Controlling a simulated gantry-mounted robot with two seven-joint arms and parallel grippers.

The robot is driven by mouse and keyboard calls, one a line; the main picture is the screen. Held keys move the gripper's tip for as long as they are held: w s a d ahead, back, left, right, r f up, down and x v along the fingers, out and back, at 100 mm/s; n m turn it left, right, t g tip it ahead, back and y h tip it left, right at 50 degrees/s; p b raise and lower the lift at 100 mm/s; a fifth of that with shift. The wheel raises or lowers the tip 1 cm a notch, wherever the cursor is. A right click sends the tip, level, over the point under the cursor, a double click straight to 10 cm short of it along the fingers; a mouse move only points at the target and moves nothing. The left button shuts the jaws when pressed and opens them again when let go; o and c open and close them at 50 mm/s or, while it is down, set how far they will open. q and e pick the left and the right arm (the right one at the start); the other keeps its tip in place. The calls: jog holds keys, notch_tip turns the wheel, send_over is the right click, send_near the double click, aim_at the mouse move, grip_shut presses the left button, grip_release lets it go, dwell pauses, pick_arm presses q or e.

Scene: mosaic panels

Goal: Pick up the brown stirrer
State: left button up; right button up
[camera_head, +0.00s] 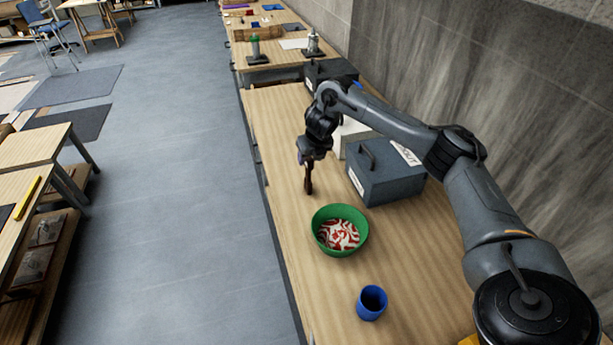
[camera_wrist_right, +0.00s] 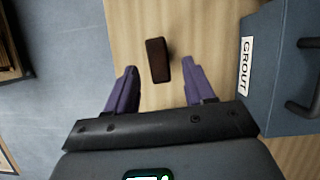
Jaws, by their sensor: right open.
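The brown stirrer (camera_head: 308,181) shows as a dark brown upright piece just below my right gripper in the head view. In the right wrist view the stirrer (camera_wrist_right: 158,60) appears as a dark brown block on the wooden table, between and a little beyond the two purple fingertips. My right gripper (camera_wrist_right: 159,82) is open, with a gap on each side of the stirrer. In the head view my right gripper (camera_head: 303,158) is small and partly hidden by its wrist. My left gripper is in neither view.
A green bowl (camera_head: 320,235) with red and white pieces stands nearer on the table (camera_head: 283,125). A blue cup (camera_head: 371,303) stands nearer still. A grey box labelled GROUT (camera_head: 385,185) is close on the right, with a white box (camera_head: 350,132) behind it.

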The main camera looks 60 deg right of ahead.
aim_at(308, 175)
jog(key=shift+w+d+f, duration=0.25)
jog(key=shift+d+f, duration=0.05)
jog(key=shift+f, duration=0.35)
jog(key=shift+x, duration=2.45)
jog(key=shift+c, duration=0.4)
grip_shut()
